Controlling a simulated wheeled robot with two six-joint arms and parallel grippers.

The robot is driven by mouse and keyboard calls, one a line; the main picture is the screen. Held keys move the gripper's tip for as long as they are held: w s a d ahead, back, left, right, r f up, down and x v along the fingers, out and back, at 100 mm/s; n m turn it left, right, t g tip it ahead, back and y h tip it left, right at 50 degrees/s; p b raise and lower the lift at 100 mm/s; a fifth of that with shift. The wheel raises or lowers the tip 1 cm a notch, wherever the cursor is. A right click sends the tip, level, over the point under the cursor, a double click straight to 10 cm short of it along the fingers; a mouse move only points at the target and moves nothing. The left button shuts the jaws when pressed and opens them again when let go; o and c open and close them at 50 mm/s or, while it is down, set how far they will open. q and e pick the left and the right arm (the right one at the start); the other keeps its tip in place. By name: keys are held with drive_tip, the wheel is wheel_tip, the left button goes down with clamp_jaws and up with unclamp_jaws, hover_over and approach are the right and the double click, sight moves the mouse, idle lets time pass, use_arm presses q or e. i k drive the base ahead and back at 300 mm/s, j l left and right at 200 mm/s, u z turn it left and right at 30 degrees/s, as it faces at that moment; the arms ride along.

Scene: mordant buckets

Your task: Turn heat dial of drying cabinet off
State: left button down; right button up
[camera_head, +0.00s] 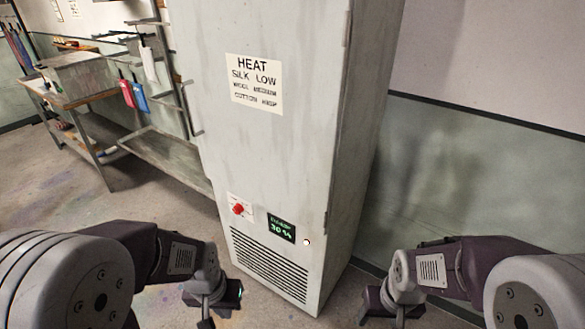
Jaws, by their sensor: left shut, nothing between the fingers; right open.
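The drying cabinet (290,150) is a tall pale grey metal box in the middle of the head view. Its heat dial (238,209) is a small red knob on a white plate low on the front. A dark display (281,228) with green text and a small lit round light (306,242) sit to its right. My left gripper (207,318) is shut and empty, below and left of the dial, apart from the cabinet. My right gripper (386,316) is open and empty, to the right of the cabinet. Its fingertips are partly cut off by the frame's bottom edge.
A printed heat sign (254,84) is on the cabinet front, and a vent grille (269,264) lies below the dial. A wooden workbench (72,95) and a metal rack (165,150) stand at the left. The floor (150,215) before the rack is clear.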

sight(238, 208)
drive_tip(key=i+j+u, duration=0.25)
drive_tip(key=j+u, duration=0.15)
drive_tip(key=i+j+u, duration=0.25)
drive_tip(key=u, duration=0.2)
drive_tip(key=i+j+u, duration=0.25)
drive_tip(key=u, duration=0.15)
drive_tip(key=i, duration=0.1)
